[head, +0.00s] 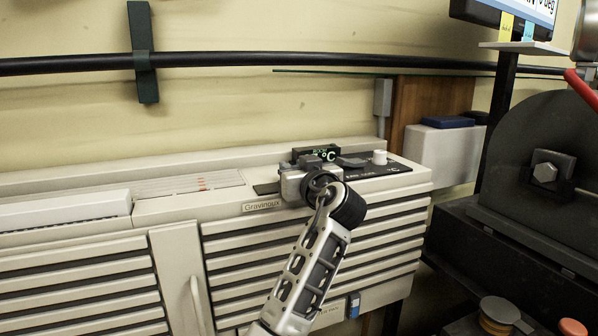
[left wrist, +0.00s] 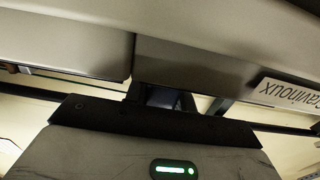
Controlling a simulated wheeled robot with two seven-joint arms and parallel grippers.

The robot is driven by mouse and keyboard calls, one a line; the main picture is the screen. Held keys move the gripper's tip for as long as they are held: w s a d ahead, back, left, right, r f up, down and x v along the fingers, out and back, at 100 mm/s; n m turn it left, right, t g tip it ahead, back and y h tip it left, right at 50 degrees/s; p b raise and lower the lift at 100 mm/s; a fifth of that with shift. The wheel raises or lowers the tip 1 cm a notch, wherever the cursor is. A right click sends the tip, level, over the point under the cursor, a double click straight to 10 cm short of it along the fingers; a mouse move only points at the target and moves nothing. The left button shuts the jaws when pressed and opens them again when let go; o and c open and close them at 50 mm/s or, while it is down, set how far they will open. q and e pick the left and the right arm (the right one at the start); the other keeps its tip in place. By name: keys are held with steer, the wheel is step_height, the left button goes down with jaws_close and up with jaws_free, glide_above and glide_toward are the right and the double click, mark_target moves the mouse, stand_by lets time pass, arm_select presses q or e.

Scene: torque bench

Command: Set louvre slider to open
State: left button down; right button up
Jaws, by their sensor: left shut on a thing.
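The pale wall unit labelled Gravinoux (head: 262,206) has a dark control strip (head: 395,169) on its top right, with a small display (head: 322,154) and a white knob (head: 379,157). My left gripper (head: 312,166) is at the left part of this strip, shut on what appears to be the louvre slider. The gripper hides the slider, so I cannot tell its position. In the left wrist view, the dark jaws (left wrist: 162,98) are close against the unit, beside the upside-down Gravinoux label (left wrist: 291,92). My right gripper is not in view.
Slatted vents (head: 310,245) cover the unit's front. A dark pipe (head: 230,58) runs along the wall above it. At the right are a black machine (head: 555,215) with a hex bolt and a monitor (head: 515,12). The unit's left top is clear of my arm.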

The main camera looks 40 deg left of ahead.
arm_select(q)
steer(key=c, duration=1.2)
jaws_free()
steer(key=shift+w+d, duration=0.2)
steer(key=shift+o, duration=0.2)
steer(key=b+v, duration=0.2)
steer(key=v, duration=1.4)
steer(key=shift+a, duration=0.1)
